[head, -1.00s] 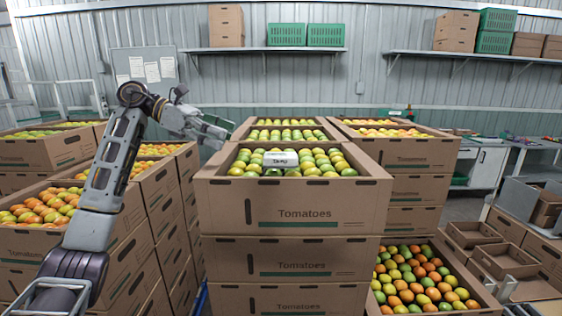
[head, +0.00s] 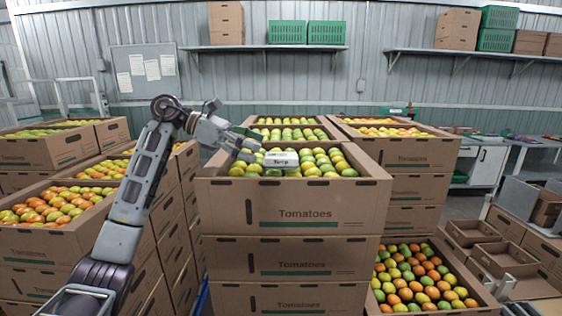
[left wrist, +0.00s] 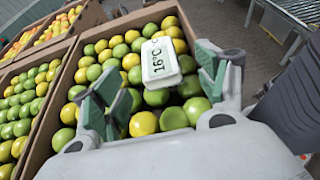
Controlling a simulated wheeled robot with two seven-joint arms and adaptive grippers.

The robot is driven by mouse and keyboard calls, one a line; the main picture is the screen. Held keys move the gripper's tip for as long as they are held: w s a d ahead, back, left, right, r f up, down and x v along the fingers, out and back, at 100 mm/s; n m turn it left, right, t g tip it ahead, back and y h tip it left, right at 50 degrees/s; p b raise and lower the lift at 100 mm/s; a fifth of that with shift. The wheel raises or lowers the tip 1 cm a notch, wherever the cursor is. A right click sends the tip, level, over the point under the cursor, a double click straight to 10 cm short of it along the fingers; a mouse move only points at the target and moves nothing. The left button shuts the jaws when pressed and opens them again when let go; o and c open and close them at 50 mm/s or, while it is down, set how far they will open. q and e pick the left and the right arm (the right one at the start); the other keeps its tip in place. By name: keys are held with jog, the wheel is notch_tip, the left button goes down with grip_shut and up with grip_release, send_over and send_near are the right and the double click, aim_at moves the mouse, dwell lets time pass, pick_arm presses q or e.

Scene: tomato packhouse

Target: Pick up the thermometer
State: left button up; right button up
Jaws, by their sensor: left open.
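The thermometer (head: 281,159) is a small white box labelled "Temp" that lies on the green and yellow tomatoes in the top front carton (head: 290,215). In the left wrist view the thermometer (left wrist: 159,61) shows a "16°C" display and lies just beyond the fingertips, nearer the right finger. My left gripper (head: 250,147) is at the carton's left rim in the head view, left of the thermometer. In the left wrist view my left gripper (left wrist: 150,92) is open, with tomatoes showing between its fingers and nothing held. My right gripper is in neither current view.
Stacked tomato cartons (head: 60,235) stand at the left, and more stand behind and right (head: 405,152). A lower open carton (head: 480,309) of mixed tomatoes is at the front right. The carton walls rise around the thermometer.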

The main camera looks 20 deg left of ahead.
aim_at(274, 155)
pick_arm(q)
jog(key=shift+p+x, duration=0.7)
jog(key=shift+x, duration=1.9)
jog(key=shift+w+f, duration=0.1)
jog(key=shift+c, duration=0.5)
jog(key=c, duration=1.2)
jog(key=shift+o, duration=0.2)
notch_tip(274, 155, up, 10)
jog(key=shift+b, duration=0.3)
jog(key=shift+a, duration=0.1)
